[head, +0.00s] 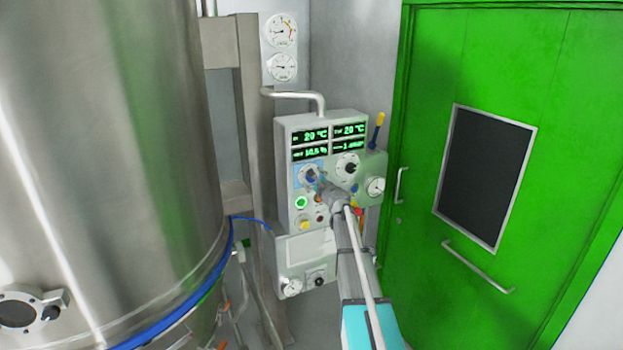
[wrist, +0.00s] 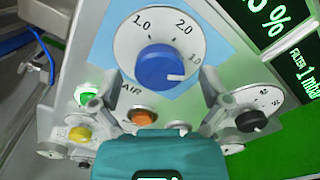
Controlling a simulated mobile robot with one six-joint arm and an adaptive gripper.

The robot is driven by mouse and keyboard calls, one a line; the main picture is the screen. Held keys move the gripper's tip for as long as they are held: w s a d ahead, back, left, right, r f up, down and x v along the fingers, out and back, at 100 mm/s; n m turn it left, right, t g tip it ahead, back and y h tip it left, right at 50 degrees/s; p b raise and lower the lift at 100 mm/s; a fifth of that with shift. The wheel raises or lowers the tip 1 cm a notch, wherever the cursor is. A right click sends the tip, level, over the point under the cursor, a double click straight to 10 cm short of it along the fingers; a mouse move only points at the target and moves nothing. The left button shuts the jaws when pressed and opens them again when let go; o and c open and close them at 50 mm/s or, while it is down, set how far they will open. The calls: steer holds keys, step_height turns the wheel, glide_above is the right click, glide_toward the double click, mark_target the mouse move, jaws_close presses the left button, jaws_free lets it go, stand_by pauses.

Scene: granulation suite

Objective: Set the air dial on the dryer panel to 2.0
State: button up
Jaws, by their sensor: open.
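The air dial (wrist: 165,66) is a blue knob on a white round scale above the word AIR. The scale shows 1.0 at upper left, 2.0 at upper right and another number, hard to read, at right. The knob's white mark is at its lower right, away from 2.0. My gripper (wrist: 158,88) is open, its fingers left and right of the knob's lower part; I cannot tell whether they touch it. In the head view the dryer panel (head: 284,190) is grey, and my gripper (head: 322,187) is in front of the air dial (head: 307,174), partly covering it.
A black dial (head: 347,168) sits right of the air dial. A lit green button (wrist: 88,98), an orange button (wrist: 145,116) and a yellow button (wrist: 79,132) lie below. A steel vessel (head: 110,150) stands left, a green door (head: 560,120) right.

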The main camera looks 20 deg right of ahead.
steer(key=shift+w, duration=0.7)
steer(key=c, duration=1.1)
steer(key=shift+c, duration=0.2)
steer(key=shift+n, duration=0.4)
steer(key=n, duration=1.1)
